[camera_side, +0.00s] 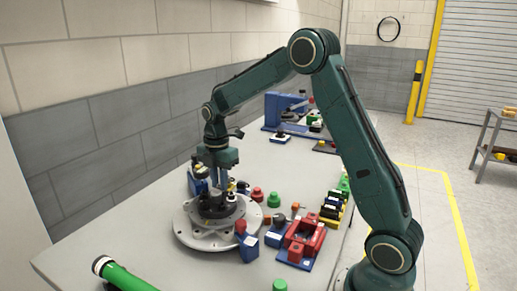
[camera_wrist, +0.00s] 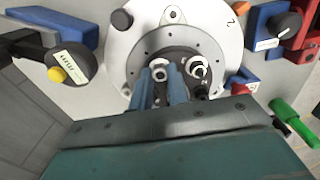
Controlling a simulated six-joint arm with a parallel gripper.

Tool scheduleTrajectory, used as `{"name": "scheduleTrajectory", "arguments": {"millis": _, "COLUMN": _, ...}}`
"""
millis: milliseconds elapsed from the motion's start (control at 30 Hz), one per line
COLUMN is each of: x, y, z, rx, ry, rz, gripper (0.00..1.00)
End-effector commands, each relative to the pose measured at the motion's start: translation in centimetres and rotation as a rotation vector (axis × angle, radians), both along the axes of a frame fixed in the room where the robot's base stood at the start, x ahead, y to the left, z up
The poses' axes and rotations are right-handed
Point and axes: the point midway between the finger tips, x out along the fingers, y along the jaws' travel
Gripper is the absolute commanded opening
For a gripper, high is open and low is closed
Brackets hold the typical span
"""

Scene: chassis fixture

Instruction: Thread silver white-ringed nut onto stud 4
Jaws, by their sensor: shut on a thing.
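My gripper (camera_wrist: 159,74) points down over the middle of the round fixture, its two blue fingers shut on a small silver nut with a pale ring (camera_wrist: 158,73). In the side view my gripper (camera_side: 223,187) is low over the dark hub of the fixture. The fixture is a pale round plate (camera_wrist: 212,25) with a ring of small holes and a dark centre; it also shows in the side view (camera_side: 193,238). A second white-ringed part (camera_wrist: 198,67) sits on the hub, right of the fingers. I cannot tell which stud is stud 4, or whether the held nut touches a stud.
A blue block with a black knob (camera_wrist: 270,30) is right of the plate; a dark switch with a yellow button (camera_wrist: 66,66) is left. In the side view, a red and blue clamp (camera_side: 301,243) and red and green knobs stand close right. A green cylinder (camera_side: 125,275) lies at the front.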

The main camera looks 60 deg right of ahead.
Motion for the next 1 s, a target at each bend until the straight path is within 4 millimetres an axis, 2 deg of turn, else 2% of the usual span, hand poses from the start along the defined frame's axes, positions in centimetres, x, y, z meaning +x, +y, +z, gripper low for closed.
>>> {"name": "scheduleTrajectory", "arguments": {"millis": 533, "x": -0.14, "y": 0.05, "z": -0.26, "rx": 0.001, "ry": 0.007, "rz": -0.064, "gripper": 0.00}}
{"name": "scheduleTrajectory", "arguments": {"millis": 1000, "x": -0.13, "y": 0.06, "z": -0.30, "rx": 0.001, "ry": 0.006, "rz": -0.331, "gripper": 0.00}}
